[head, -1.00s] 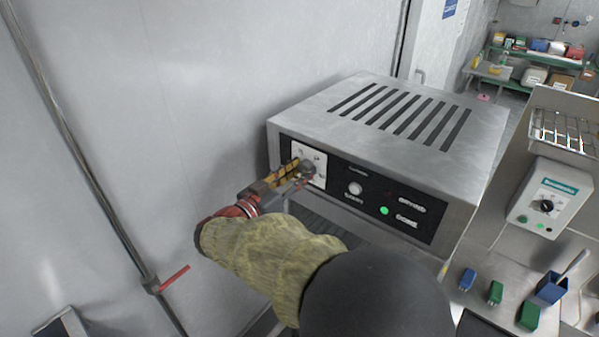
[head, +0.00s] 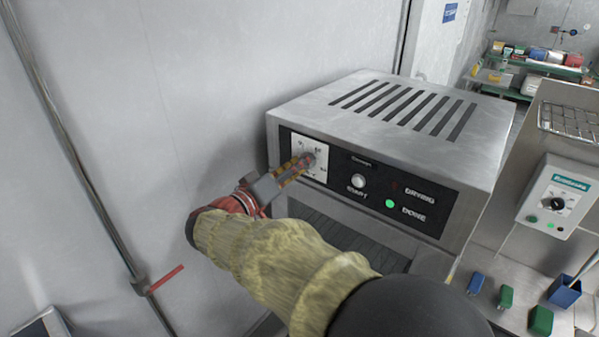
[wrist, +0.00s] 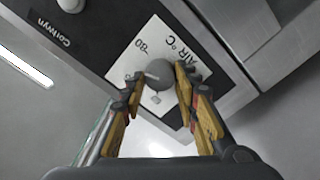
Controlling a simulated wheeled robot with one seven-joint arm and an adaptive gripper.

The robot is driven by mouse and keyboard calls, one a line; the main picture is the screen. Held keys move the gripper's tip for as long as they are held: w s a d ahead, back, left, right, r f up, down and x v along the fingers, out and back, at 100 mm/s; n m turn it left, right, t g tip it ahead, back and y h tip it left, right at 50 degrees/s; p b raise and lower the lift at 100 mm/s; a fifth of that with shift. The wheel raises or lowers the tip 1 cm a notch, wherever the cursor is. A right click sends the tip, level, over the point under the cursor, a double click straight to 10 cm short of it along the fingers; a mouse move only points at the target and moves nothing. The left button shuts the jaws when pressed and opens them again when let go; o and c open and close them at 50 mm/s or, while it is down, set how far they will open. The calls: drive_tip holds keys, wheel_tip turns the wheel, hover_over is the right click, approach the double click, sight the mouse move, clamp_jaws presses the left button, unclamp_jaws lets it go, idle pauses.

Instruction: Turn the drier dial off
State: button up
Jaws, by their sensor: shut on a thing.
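The drier (head: 290,118) is a steel box with a slotted top and a black front panel. Its grey round dial (wrist: 159,73) sits on a white plate (wrist: 142,48) marked "AIR °C" and "80" in the wrist view. In the head view the plate (head: 301,145) is at the panel's left end, and my gripper (head: 305,163) partly covers the dial. In the wrist view my gripper (wrist: 160,84) has one orange-padded finger on each side of the dial and is shut on it. The dial's exact setting is hard to read.
Right of the dial are a white START button (head: 358,181) and a lit green lamp (head: 390,203) near "DONE". A grey control box (head: 558,195) with a black knob stands farther right, above small blue and green items. A wall (head: 200,90) lies close on the left.

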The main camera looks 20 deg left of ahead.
drive_tip(key=shift+s+d+f+n+p, duration=0.1)
drive_tip(key=shift+f+n+p, duration=0.05)
drive_tip(key=shift+n+p, duration=7.1)
drive_tip(key=shift+d+f+n+p, duration=0.15)
drive_tip(key=shift+n+p, duration=4.15)
drive_tip(key=shift+n, duration=5.75)
drive_tip(key=shift+f, duration=0.1)
drive_tip(key=o, duration=1.2)
drive_tip(key=shift+a, duration=0.1)
drive_tip(key=shift+c, duration=0.2)
